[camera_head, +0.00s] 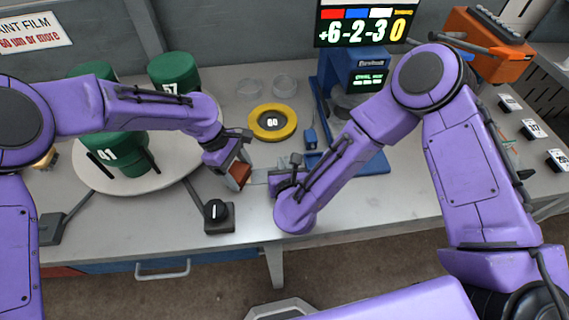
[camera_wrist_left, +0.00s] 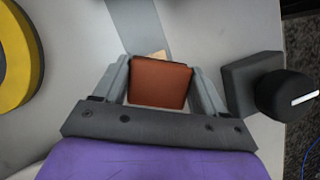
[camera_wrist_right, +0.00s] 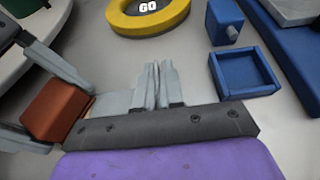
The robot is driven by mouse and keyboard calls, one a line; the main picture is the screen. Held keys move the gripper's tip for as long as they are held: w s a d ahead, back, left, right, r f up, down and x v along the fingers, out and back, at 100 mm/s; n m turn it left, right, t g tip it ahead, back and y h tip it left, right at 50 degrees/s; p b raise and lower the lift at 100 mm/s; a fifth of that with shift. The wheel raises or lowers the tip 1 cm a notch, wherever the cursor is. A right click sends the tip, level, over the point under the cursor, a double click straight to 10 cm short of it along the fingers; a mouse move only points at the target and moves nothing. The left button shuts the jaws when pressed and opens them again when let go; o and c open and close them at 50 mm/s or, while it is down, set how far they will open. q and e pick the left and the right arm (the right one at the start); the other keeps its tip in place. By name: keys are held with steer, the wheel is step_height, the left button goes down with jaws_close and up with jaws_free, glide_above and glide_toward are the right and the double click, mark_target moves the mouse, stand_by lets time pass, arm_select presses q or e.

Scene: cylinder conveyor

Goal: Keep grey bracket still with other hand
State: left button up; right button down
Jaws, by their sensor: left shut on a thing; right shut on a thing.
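My left gripper (camera_head: 238,172) is shut on a reddish-brown block (camera_head: 241,174), which sits between the two fingers in the left wrist view (camera_wrist_left: 160,84). A thin flat grey bracket (camera_head: 261,176) spans the short gap between the block and my right gripper (camera_head: 280,181). In the right wrist view my right gripper (camera_wrist_right: 158,88) has its fingers nearly together, shut on the bracket's end. The bracket (camera_wrist_right: 113,103) shows there to the left of the fingers, reaching towards the block (camera_wrist_right: 56,109). The fingers hide part of the bracket. Whether block and bracket touch is unclear.
A round turntable (camera_head: 172,184) with several green cylinders is at left, a black knob box (camera_head: 218,215) in front. A blue stand (camera_head: 362,165) and small blue tray (camera_wrist_right: 243,74) are at right.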

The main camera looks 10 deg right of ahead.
arm_select(q)
steer(key=shift+s+d, duration=0.1)
steer(key=shift+d, duration=0.7)
steer(key=shift+a, duration=0.15)
steer(key=shift+w+a, duration=0.2)
steer(key=shift+a, duration=2.05)
steer(key=shift+r, duration=0.55)
